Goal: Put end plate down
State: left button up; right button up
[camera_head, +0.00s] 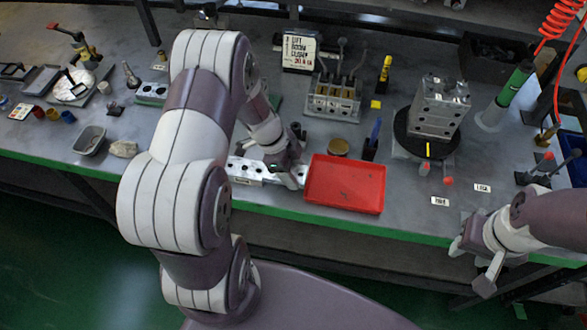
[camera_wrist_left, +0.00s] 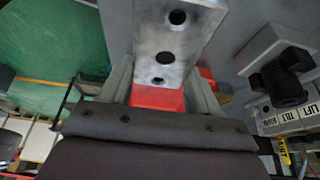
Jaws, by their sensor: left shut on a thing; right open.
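The end plate is a pale metal piece with dark round holes, seen close up in the left wrist view (camera_wrist_left: 184,52). It sits between the fingers of my left gripper (camera_wrist_left: 165,92), which is shut on it. In the head view my left gripper (camera_head: 288,174) is low at the front of the bench, just left of the red tray, and hides most of what it holds. A pale holed strip (camera_head: 246,168) shows just left of it; I cannot tell whether it touches the held plate. My right gripper (camera_head: 474,262) is open and empty near the front edge, at the right.
The red tray (camera_head: 344,184) is empty; part of it shows in the left wrist view (camera_wrist_left: 157,98). A metal valve block (camera_head: 439,106) stands on a black round base. A lever block (camera_head: 334,98) and a sign (camera_head: 300,52) stand behind. Bench space right of the tray is fairly clear.

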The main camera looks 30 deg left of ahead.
pick_arm(q)
jog(key=shift+f+b, duration=0.2)
jog(key=shift+b, duration=0.1)
jog(key=o, duration=1.3)
jog(key=shift+c, duration=0.2)
